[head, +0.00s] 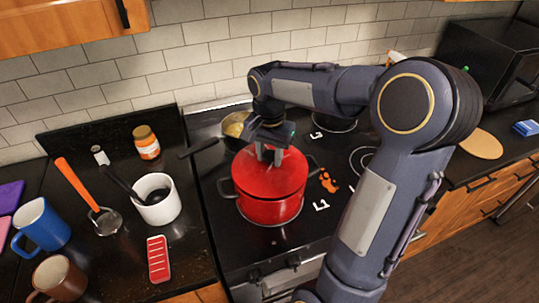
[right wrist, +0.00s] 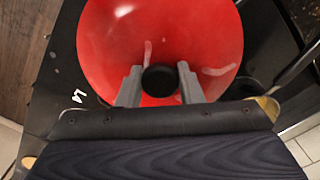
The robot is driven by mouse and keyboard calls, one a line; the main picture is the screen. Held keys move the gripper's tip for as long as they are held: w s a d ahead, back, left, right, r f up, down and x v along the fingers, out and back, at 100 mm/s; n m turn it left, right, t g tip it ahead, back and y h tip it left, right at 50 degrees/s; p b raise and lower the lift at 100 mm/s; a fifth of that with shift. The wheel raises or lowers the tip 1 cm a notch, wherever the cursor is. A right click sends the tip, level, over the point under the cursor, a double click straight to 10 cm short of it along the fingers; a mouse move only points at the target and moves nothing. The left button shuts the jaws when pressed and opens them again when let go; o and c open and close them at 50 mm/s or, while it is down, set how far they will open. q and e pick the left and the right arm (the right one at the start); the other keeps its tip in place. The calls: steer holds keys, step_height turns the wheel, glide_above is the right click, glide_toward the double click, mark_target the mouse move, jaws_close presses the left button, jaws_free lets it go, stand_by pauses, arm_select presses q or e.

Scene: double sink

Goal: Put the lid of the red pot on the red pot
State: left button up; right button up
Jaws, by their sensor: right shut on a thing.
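The red pot (head: 272,211) stands on the black stove in the middle of the head view, with dark handles at its sides. Its red lid (head: 288,178) covers the pot's opening and looks roughly level and centred; I cannot tell if it rests fully on the rim. My right gripper (head: 269,155) is above the lid, pointing down. In the right wrist view its fingers (right wrist: 160,82) are on either side of the lid's black knob (right wrist: 159,76) and shut on it. The red lid (right wrist: 110,35) fills the upper middle there. My left gripper is not in view.
A pan (head: 236,124) sits behind the pot. An orange trivet-like piece (head: 328,181) lies right of the pot.

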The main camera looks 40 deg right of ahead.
mark_target(269, 155)
steer(key=shift+f, duration=0.5)
steer(key=o, duration=1.2)
steer(key=shift+c, duration=0.2)
step_height(269, 155, up, 12)
steer(key=s+a+f+n+t+y, duration=0.2)
steer(key=s+a+f+n, duration=0.3)
steer(key=s, duration=0.3)
steer(key=s+a+f+n+t+y, duration=0.1)
steer(key=s+a+f+n+t, duration=0.2)
steer(key=s+a+f+n, duration=0.2)
steer(key=s+a+n, duration=0.1)
steer(key=s+a, duration=0.2)
steer(key=s, duration=0.1)
steer(key=shift+a+t+y, duration=0.25)
steer(key=shift+t+y, duration=0.05)
steer(key=shift+y, duration=0.1)
